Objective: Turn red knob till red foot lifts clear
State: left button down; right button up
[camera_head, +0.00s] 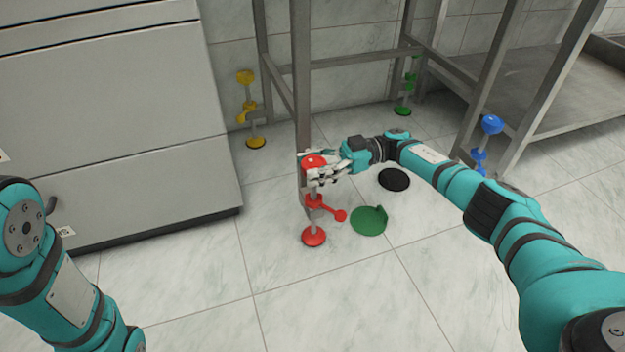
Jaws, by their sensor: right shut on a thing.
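The red knob (314,161) is at the top of a red foot assembly on the front leg of a metal frame. My right gripper (318,172) is shut on the red knob, its fingers partly covering it. Below it, a red lever with a ball end (338,214) sticks out to the right. The red foot (314,237) is a round disc at the floor; whether it touches the floor is hard to tell. My left arm shows at the lower left, but its gripper is out of the picture.
Similar yellow (247,110), green (406,90) and blue (488,126) foot assemblies are on other legs. A green disc with a tab (369,220) and a black disc (394,180) lie on the tiled floor. A grey cabinet (110,110) stands at the left.

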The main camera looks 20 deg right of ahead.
aim_at(312, 163)
jog(key=shift+f+n+g+b, duration=0.1)
jog(key=shift+n+g+b, duration=1)
jog(key=shift+g, duration=0.6)
jog(key=shift+s, duration=0.1)
jog(key=o, duration=1.2)
jog(key=shift+r, duration=0.25)
notch_tip(312, 163, up, 10)
jog(key=shift+f, duration=0.2)
